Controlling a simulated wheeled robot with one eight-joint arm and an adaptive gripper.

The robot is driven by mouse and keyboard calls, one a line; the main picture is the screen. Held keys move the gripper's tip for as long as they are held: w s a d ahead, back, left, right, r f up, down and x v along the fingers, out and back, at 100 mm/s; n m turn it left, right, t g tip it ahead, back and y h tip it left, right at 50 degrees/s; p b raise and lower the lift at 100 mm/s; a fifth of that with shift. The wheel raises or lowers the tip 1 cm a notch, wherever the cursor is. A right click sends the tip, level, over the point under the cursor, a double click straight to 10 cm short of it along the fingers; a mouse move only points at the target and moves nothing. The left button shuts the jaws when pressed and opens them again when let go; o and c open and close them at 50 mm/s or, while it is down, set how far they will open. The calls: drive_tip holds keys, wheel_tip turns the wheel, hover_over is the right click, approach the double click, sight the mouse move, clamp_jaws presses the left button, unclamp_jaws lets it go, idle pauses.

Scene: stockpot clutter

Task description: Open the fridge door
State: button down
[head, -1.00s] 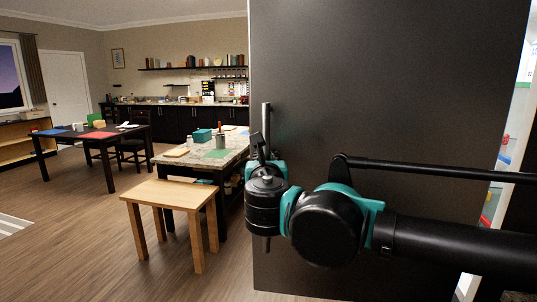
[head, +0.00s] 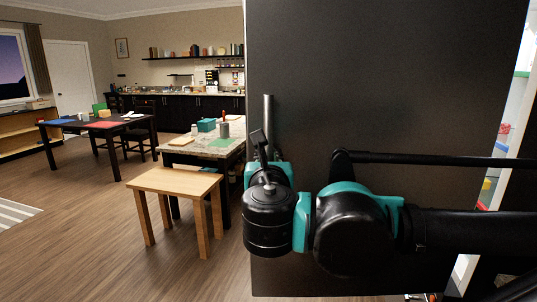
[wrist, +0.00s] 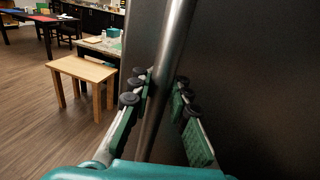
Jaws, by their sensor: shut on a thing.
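The dark fridge door (head: 400,90) stands swung open and fills the right half of the head view. Its inside is a bright strip with coloured items (head: 492,170) past the door's right edge. The metal bar handle (head: 267,120) runs upright along the door's left edge. In the wrist view the handle (wrist: 172,70) passes between the green-padded fingers of my gripper (wrist: 162,105), which is shut on it. In the head view my wrist and arm hide the fingers and the handle's lower part.
A light wooden stool or small table (head: 175,183) stands left of the door. Behind it is a stone-topped counter (head: 212,145) with a teal box and a grey canister. A dark table (head: 95,128) is further left. Wood floor (head: 75,235) at front left is clear.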

idle(0.4)
drive_tip(key=c, duration=1.4)
unclamp_jaws()
drive_tip(key=shift+s, duration=0.15)
drive_tip(key=shift+s+a, duration=0.15)
drive_tip(key=shift+s, duration=3.5)
